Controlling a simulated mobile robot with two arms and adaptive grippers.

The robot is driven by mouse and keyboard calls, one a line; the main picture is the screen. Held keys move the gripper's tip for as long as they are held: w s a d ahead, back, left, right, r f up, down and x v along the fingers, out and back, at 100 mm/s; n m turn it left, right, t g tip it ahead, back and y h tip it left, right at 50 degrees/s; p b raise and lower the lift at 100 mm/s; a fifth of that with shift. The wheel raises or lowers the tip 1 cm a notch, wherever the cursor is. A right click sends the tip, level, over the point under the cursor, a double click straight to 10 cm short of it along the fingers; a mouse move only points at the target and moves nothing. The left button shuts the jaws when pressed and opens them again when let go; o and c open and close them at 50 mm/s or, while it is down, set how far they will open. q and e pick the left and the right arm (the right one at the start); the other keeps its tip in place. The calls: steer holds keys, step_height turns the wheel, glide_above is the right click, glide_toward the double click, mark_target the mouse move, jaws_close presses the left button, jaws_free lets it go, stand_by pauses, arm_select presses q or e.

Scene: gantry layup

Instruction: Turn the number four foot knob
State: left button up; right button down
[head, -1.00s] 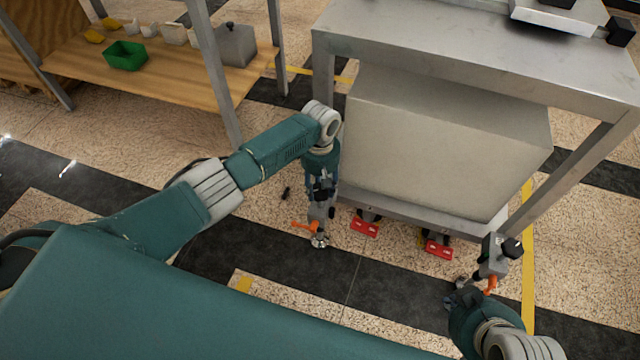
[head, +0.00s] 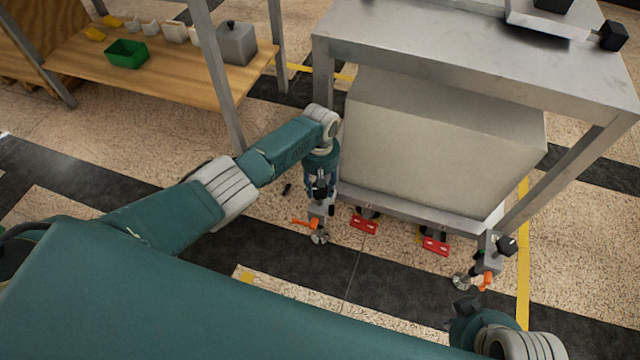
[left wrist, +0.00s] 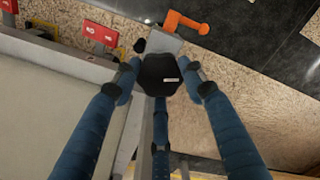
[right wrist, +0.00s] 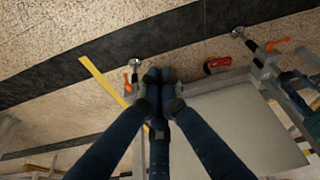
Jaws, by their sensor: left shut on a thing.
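My left gripper (head: 319,192) points down at the left front foot of the steel stand. In the left wrist view its blue fingers close around a black foot knob (left wrist: 160,75) with a small white label, unreadable here. This foot has an orange lever (head: 303,223) and a round metal pad (head: 319,237). The right front foot has another black knob (head: 507,246), an orange lever (head: 487,281) and a pad (head: 462,282). My right gripper (right wrist: 160,76) has its fingertips together, with nothing visible between them. It is apart from the right foot, on the near side.
The steel stand (head: 470,50) holds a large pale block (head: 440,135) below its top. Two red tags (head: 363,225) (head: 436,246) sit low between the feet. A wooden shelf (head: 165,80) with a green bin (head: 126,54) stands at the left. The dark floor strip in front is mostly clear.

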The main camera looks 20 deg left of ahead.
arm_select(q)
steer(key=shift+a+m, duration=0.2)
steer(key=shift+m, duration=0.4)
steer(key=shift+m+p, duration=0.35)
steer(key=shift+m, duration=1.85)
steer(key=shift+w, duration=0.1)
arm_select(e)
steer(key=x, duration=0.4)
arm_select(q)
steer(key=shift+m, duration=0.3)
arm_select(e)
steer(key=shift+s+f, duration=0.1)
steer(key=shift+f, duration=0.1)
arm_select(q)
steer(key=o, duration=1.2)
steer(key=shift+d, duration=0.1)
arm_select(e)
steer(key=shift+a, duration=0.1)
steer(key=shift+r, duration=0.2)
